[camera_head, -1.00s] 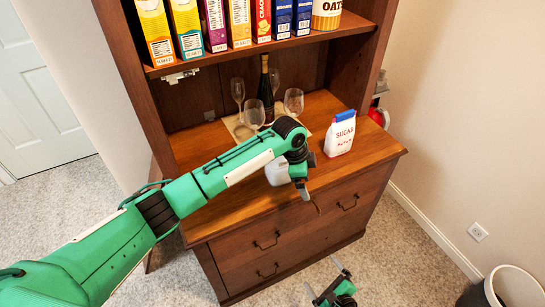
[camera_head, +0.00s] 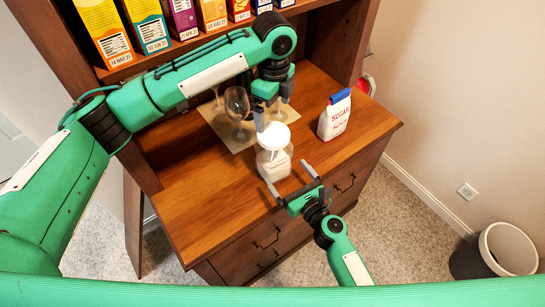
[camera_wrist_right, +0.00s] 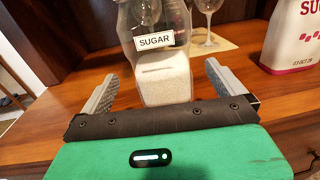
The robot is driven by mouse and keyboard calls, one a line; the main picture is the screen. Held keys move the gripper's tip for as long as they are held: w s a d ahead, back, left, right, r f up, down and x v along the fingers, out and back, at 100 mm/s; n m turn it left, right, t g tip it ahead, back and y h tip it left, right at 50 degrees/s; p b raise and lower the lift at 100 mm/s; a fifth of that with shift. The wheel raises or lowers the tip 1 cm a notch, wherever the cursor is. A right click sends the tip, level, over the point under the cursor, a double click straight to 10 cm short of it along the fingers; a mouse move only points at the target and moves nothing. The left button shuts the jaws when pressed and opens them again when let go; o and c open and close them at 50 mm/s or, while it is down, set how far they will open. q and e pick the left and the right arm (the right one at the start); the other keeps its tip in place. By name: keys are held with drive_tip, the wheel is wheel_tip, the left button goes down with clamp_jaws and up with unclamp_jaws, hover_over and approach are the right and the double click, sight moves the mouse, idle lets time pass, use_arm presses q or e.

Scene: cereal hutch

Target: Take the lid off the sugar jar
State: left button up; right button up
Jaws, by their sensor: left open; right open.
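The sugar jar (camera_head: 274,165) is a clear jar of white sugar, standing upright near the front of the wooden counter. Its white lid (camera_head: 273,136) sits on top. In the right wrist view the jar (camera_wrist_right: 163,72) bears a SUGAR label, and its top is cut off. My left gripper (camera_head: 272,106) is open, pointing down just above and behind the lid. My right gripper (camera_head: 291,178) is open at the counter's front edge, facing the jar. In its wrist view its fingers lie to either side of the jar's lower part, not visibly touching it.
A sugar bag (camera_head: 334,114) with a blue top stands to the right of the jar. Wine glasses (camera_head: 237,104) stand on a mat (camera_head: 219,124) behind the jar. Cereal boxes (camera_head: 103,30) line the shelf above. The counter left of the jar is clear.

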sight(273, 133)
drive_tip(key=x, duration=0.8)
drive_tip(key=shift+w+a, duration=0.2)
drive_tip(key=shift+w, duration=0.1)
drive_tip(key=c, duration=1.7)
use_arm(q)
drive_tip(key=m, duration=0.3)
drive_tip(key=shift+m, duration=0.4)
drive_tip(key=m, duration=0.4)
drive_tip(key=shift+m, duration=0.3)
drive_tip(key=m, duration=0.4)
drive_tip(key=shift+m, duration=0.3)
drive_tip(key=m, duration=0.4)
drive_tip(key=shift+m, duration=0.3)
drive_tip(key=shift+f, duration=4)
